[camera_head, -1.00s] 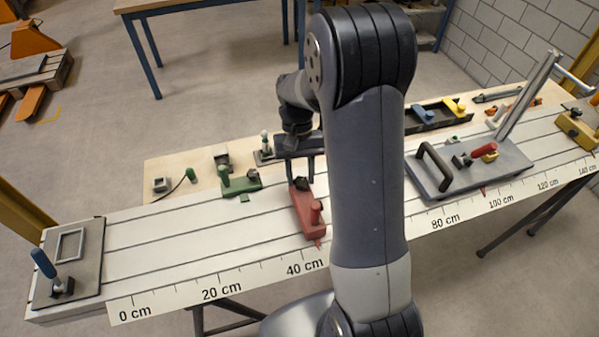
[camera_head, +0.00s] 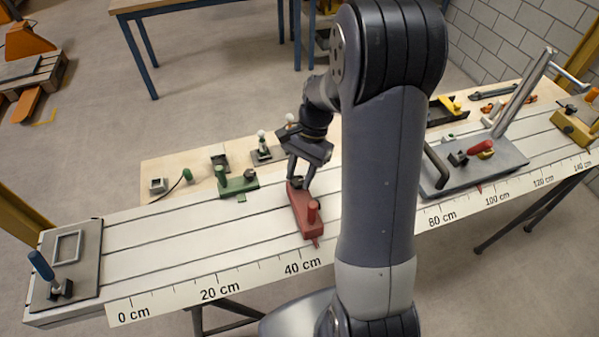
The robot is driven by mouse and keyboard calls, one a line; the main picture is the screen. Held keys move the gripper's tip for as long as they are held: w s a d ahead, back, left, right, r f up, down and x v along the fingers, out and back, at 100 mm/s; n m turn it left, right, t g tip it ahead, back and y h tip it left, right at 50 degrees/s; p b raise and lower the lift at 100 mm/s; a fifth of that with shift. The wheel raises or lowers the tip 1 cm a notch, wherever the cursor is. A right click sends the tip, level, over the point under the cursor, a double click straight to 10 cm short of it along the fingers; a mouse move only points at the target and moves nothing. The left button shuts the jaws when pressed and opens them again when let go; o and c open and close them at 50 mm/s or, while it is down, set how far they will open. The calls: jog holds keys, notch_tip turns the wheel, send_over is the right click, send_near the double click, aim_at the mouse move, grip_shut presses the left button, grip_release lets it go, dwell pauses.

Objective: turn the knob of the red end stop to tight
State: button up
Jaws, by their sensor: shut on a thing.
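The red end stop (camera_head: 304,214) lies across the grooved white bed, just past the 40 cm mark on the scale. An upright red post stands near its front end, and its pointed tip faces the scale. Its dark knob (camera_head: 297,183) is at the far end and partly hidden by the fingers. My gripper (camera_head: 299,181) points down over that far end, with its fingers on either side of the knob, shut on it. The knob's own angle is too small to read.
A grey plate with a blue handle (camera_head: 42,264) is at the left end. Right of my arm is a grey plate (camera_head: 492,160) with a red-handled clamp and a tilted post. The bed between the left plate and the red stop is mostly clear.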

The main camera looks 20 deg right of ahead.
jog(key=shift+m, duration=0.3)
jog(key=o, duration=1)
jog(key=b+v, duration=0.1)
jog(key=v, duration=0.9)
jog(key=shift+d+r, duration=0.2)
jog(key=shift+r, duration=0.2)
jog(key=p+x, duration=0.1)
jog(key=x, duration=1)
jog(key=shift+w, duration=0.1)
